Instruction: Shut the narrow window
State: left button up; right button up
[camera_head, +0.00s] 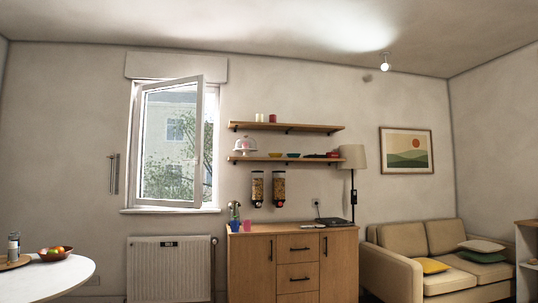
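The narrow window (201,145) is in the back wall, left of centre in the head view. Its white-framed sash stands open, swung into the room, with its free edge toward the right. Trees and a building show through the glass. A white sill (170,211) runs below it. The window's handle is not clear to me at this size. Neither of my grippers is in view.
A white radiator (169,270) stands under the window. A wooden cabinet (292,262) is to its right, below two shelves (286,128). A round white table (55,278) with a fruit bowl (56,254) is at the front left. A beige sofa (400,273) is at right.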

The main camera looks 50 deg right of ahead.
aim_at(137, 197)
jog(key=z, duration=0.8)
jog(key=i+l+z, duration=0.25)
jog(key=i, duration=0.25)
jog(key=i+l+z, duration=0.1)
jog(key=i+z, duration=0.3)
jog(key=i, duration=1.95)
jog(key=i+j, duration=0.25)
jog(key=i, duration=0.2)
jog(key=i+j+u, duration=0.15)
jog(key=i, duration=0.35)
jog(key=i+j, duration=0.3)
jog(key=i, duration=0.2)
jog(key=i+j+u, duration=0.1)
jog(key=i, duration=0.35)
jog(key=j, duration=0.1)
